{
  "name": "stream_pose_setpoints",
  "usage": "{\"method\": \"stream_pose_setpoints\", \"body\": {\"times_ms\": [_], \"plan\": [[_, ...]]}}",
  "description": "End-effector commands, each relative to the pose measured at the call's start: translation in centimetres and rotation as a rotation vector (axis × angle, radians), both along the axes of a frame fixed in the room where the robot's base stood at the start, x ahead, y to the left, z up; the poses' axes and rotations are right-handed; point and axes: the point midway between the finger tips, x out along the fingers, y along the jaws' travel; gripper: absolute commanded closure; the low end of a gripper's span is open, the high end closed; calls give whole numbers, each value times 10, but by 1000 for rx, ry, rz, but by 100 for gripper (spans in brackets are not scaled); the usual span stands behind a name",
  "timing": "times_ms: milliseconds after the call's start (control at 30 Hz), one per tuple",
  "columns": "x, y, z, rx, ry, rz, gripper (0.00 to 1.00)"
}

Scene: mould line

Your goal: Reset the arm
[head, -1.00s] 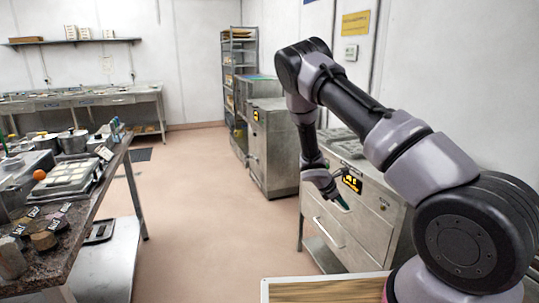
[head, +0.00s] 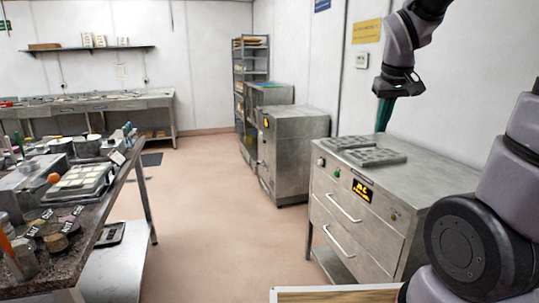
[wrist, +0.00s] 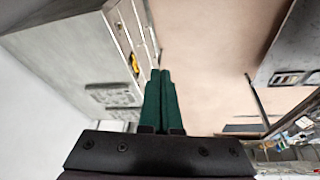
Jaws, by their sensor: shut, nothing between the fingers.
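My gripper (head: 384,115) is raised above the grey drawer cabinet at the right in the head view, pointing down. Its green fingers are together with nothing between them. In the wrist view the two green fingers (wrist: 160,100) lie side by side, over the floor and the cabinet front. My arm is folded up at the right of the head view, and part of it is cut off by the picture's top edge.
The drawer cabinet (head: 430,178) has grey mould trays (head: 374,157) on top. A second cabinet (head: 298,150) and a shelf rack stand behind. A stone-topped bench (head: 100,215) with trays and pots is at the left. The floor (head: 215,220) between is clear.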

Motion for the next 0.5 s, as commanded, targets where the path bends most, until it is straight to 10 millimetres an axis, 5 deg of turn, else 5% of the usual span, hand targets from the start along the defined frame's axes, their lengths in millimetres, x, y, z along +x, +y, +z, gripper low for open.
{"method": "stream_pose_setpoints", "body": {"times_ms": [200,500], "plan": [[-69,18,50,204,-127,-178,100],[-130,41,75,386,-223,-308,100]]}}
